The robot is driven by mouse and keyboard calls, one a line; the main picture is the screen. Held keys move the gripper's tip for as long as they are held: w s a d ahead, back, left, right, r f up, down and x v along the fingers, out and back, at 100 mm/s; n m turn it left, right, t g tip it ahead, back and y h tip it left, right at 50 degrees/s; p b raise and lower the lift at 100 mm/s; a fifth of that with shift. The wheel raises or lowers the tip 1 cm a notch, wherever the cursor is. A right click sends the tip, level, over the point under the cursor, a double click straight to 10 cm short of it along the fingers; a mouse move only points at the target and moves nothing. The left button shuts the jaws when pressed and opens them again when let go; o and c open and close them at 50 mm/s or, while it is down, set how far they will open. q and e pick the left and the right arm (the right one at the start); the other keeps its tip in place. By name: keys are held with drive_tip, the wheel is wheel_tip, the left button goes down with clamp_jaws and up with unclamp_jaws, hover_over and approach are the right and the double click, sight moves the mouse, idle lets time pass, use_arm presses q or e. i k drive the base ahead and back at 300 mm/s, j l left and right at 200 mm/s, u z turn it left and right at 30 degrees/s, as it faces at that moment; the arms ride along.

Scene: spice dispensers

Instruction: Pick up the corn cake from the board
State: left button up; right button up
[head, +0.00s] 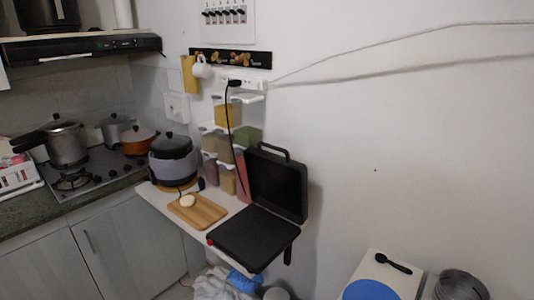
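The corn cake (188,201) is a small, round, pale disc. It lies flat on the wooden board (208,213), near the board's back edge. The board rests on a narrow white wall shelf (157,202), between a rice cooker and an open black grill. Neither of my grippers is in the head view.
The open black grill (250,236) fills the shelf right of the board. The rice cooker (173,158) stands behind it, with spice dispensers (227,113) on the wall. A dark cord hangs near the board. A stove with pots (66,142) is at left.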

sight(188, 201)
drive_tip(key=i+j, duration=0.1)
drive_tip(key=j, duration=0.15)
drive_tip(key=i+j, duration=0.1)
drive_tip(key=i+j+z, duration=0.25)
drive_tip(key=j, duration=0.3)
drive_tip(key=j+z, duration=0.25)
drive_tip(key=j, duration=0.25)
drive_tip(key=j+z, duration=0.25)
drive_tip(key=j, duration=0.35)
drive_tip(key=z, duration=0.4)
